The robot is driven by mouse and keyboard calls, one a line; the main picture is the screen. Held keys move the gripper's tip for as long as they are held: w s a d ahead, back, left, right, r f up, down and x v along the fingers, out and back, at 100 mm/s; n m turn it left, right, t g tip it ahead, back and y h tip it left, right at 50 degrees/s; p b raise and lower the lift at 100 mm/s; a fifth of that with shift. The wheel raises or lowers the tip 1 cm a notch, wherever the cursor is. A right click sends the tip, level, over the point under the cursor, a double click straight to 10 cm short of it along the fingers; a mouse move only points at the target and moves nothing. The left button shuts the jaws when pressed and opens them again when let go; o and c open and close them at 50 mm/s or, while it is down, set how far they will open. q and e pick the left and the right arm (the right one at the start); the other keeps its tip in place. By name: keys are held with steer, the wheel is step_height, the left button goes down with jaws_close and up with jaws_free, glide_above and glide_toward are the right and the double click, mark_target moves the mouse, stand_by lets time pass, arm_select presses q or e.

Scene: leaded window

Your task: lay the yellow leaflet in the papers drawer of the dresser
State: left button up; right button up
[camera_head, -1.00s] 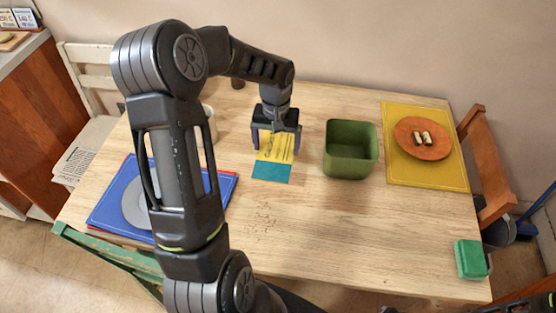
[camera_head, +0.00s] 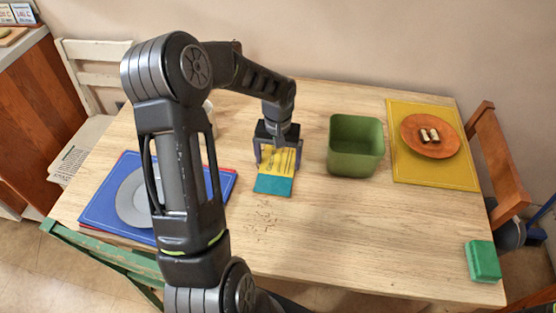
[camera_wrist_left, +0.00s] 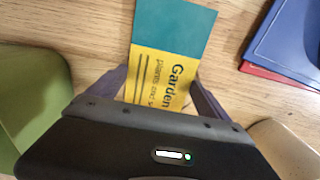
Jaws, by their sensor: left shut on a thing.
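The yellow leaflet (camera_head: 276,160) has dark print and a teal band at its near end. In the left wrist view the leaflet (camera_wrist_left: 164,66) shows the word "Garden". My left gripper (camera_head: 278,162) is shut on it, over the table (camera_head: 330,235) left of the green bin. The wrist view shows the leaflet between its two fingers (camera_wrist_left: 160,88). I cannot tell how high the leaflet is above the wood. No open papers drawer shows, and I cannot identify the dresser. My right gripper is not in view.
The green bin (camera_head: 356,147) stands right of the leaflet. A yellow mat (camera_head: 454,172) with an orange plate (camera_head: 430,150) lies farther right. A blue mat (camera_head: 102,205) with a grey plate lies left. A green sponge (camera_head: 483,261) lies near right. Chairs surround the table; crumbs lie mid-table.

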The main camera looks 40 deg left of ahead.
mark_target(278, 164)
arm_select(q)
steer(key=shift+f, duration=0.2)
steer(key=o, duration=1.2)
steer(key=shift+r, duration=0.1)
step_height(278, 164, up, 12)
steer(key=shift+r, duration=0.2)
steer(key=shift+f, duration=0.1)
